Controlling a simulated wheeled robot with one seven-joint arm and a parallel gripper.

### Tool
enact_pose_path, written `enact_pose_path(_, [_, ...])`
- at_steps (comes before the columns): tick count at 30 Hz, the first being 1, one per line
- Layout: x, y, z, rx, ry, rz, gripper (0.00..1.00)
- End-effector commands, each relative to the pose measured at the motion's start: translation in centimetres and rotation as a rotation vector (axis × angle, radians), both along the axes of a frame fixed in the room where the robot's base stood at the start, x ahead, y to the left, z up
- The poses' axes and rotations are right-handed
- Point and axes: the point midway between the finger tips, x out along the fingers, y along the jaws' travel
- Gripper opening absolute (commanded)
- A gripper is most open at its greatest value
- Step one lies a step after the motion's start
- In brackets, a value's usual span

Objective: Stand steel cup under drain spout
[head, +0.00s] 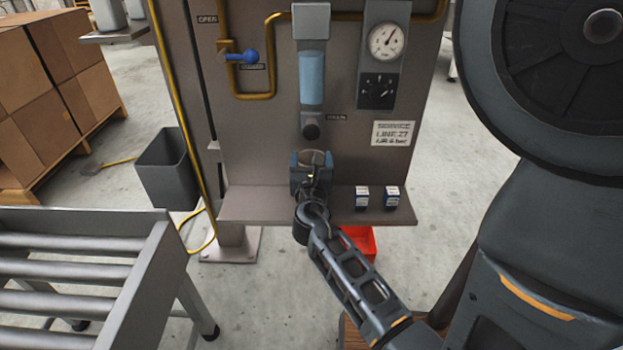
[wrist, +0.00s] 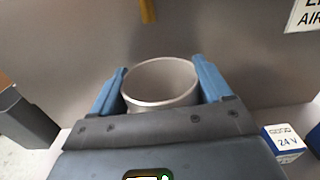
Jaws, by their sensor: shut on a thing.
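The steel cup (wrist: 161,82) is upright between the blue fingers of my gripper (wrist: 161,88) in the wrist view, its open rim showing and its lower part hidden by the gripper body. In the head view the cup (head: 315,157) is at the shelf (head: 262,204), mostly hidden behind my gripper (head: 311,170). The dark drain spout (head: 311,131) hangs below the clear blue bowl (head: 312,78) on the panel, and the cup's mouth shows just below it. I cannot tell whether the cup's base touches the shelf.
Two small white-and-blue boxes (head: 362,197) (head: 391,196) stand on the shelf to the right of my gripper. A blue-handled valve (head: 249,56) and a gauge (head: 389,41) are on the panel. A red bin (head: 359,242) is below the shelf. A roller conveyor (head: 75,270) is at left.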

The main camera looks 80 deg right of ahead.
Motion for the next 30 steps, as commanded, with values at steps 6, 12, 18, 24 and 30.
enact_pose_path(6, [0.0,0.0,-2.6,0.0,0.0,-0.001,0.4])
enact_pose_path(12, [0.0,-0.3,-5.0,-0.002,-0.001,-0.002,0.4])
enact_pose_path(18, [0.1,-0.3,-4.8,-0.001,0.0,0.001,0.4])
enact_pose_path(24, [0.1,-0.3,-5.2,-0.001,0.0,0.001,0.4])
enact_pose_path(30, [0.1,-0.3,-5.1,0.0,0.001,0.0,0.95])
